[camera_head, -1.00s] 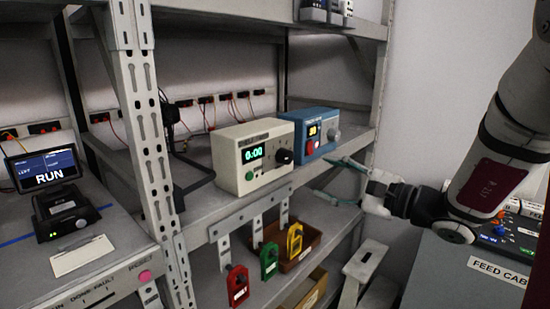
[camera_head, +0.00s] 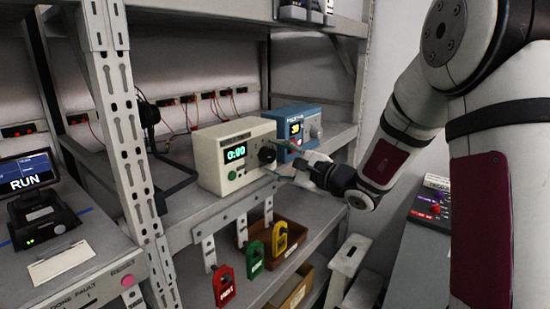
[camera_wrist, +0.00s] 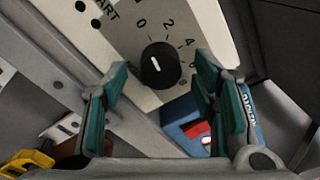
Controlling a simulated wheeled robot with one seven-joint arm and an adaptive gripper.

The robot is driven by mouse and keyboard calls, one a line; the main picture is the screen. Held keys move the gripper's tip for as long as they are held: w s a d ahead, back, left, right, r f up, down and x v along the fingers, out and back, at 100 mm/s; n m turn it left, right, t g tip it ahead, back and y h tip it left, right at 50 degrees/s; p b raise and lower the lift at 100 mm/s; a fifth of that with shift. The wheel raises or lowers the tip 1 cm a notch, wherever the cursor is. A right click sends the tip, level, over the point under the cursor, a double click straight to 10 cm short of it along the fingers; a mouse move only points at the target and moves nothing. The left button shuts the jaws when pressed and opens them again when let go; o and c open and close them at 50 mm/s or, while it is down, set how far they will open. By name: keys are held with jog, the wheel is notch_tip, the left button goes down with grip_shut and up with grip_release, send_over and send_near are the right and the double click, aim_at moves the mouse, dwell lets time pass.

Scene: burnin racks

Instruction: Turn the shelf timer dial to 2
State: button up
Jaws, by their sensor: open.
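The shelf timer (camera_head: 225,172) is a cream box on the middle shelf with a green display reading 0:00. Its black dial (camera_head: 267,155) is on the right part of its front. In the wrist view the dial (camera_wrist: 160,65) has a white pointer mark turned toward the printed 0; a 2, a 4 and a 6 follow around it. My gripper (camera_head: 279,161) is right in front of the dial. Its teal fingers (camera_wrist: 161,85) are open, one to each side of the dial in the wrist view. I cannot tell whether they touch it.
A blue box (camera_head: 297,125) with a display and red button stands close to the timer's right. Red, green and yellow tags (camera_head: 254,260) hang below the shelf edge. A metal post (camera_head: 120,150) stands to the left. A step stool (camera_head: 347,262) is below right.

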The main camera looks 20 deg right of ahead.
jog(key=shift+w+a, duration=0.2)
jog(key=shift+w, duration=0.15)
jog(key=shift+c, duration=0.3)
jog(key=c, duration=1.1)
jog(key=shift+m, duration=0.3)
jog(key=m+p, duration=0.1)
jog(key=m, duration=0.3)
jog(key=shift+r, duration=0.1)
jog(key=shift+m+g+p, duration=0.3)
jog(key=shift+m+p, duration=0.5)
jog(key=shift+m, duration=0.6)
